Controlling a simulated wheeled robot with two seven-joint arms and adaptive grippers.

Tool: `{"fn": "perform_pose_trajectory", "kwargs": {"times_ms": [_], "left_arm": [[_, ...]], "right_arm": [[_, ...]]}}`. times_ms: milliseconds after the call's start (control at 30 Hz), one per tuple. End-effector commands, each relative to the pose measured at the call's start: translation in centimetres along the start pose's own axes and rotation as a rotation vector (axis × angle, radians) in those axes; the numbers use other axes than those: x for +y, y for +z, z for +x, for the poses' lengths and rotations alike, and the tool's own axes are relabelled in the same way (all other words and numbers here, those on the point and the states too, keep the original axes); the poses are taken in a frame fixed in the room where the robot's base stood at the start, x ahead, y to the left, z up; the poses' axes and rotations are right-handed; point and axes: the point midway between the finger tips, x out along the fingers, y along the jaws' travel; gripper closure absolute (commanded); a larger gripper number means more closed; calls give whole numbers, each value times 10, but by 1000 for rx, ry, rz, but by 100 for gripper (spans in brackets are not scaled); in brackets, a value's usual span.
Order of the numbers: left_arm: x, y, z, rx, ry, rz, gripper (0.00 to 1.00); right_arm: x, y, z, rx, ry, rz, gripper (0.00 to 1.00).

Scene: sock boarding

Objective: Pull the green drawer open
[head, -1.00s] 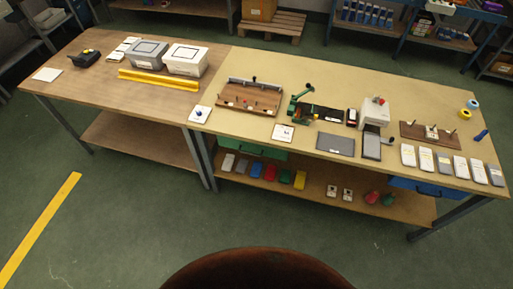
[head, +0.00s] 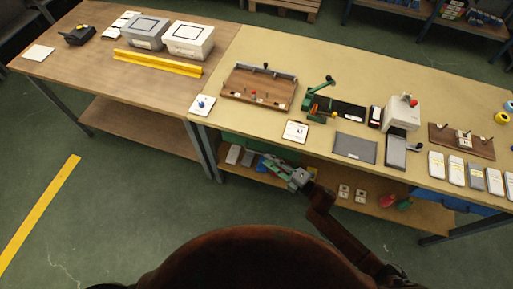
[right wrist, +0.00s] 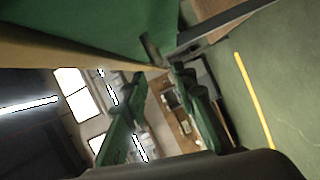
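The green drawer (head: 240,141) sits under the front edge of the right-hand table and looks shut. Its green front fills the upper left of the right wrist view (right wrist: 90,25). A short dark bar, perhaps its handle (right wrist: 151,48), shows at the front's lower right. My right gripper (head: 272,164) is in front of and slightly below the drawer, partly covering the shelf. In the right wrist view its two green fingers (right wrist: 160,75) are spread with a gap between them, pointing towards the bar. I see nothing held between them. My left gripper is not in view.
The tabletop (head: 270,60) above the drawer carries a wooden board, a green press and trays. A lower shelf (head: 325,175) with coloured packs lies beneath. A blue drawer (head: 450,202) is further right. The green floor in front is clear.

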Motion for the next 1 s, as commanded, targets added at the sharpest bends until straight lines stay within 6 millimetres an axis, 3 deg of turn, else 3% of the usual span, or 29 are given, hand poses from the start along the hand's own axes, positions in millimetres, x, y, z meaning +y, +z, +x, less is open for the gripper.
{"fn": "perform_pose_trajectory", "kwargs": {"times_ms": [267, 600, 1000], "left_arm": [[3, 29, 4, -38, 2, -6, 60], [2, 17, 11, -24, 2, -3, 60], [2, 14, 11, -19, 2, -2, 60]], "right_arm": [[0, 2, 30, -2, 2, 3, 74], [-1, 2, 73, -3, 0, 4, 74], [0, 2, 78, -4, 0, 4, 78]]}}
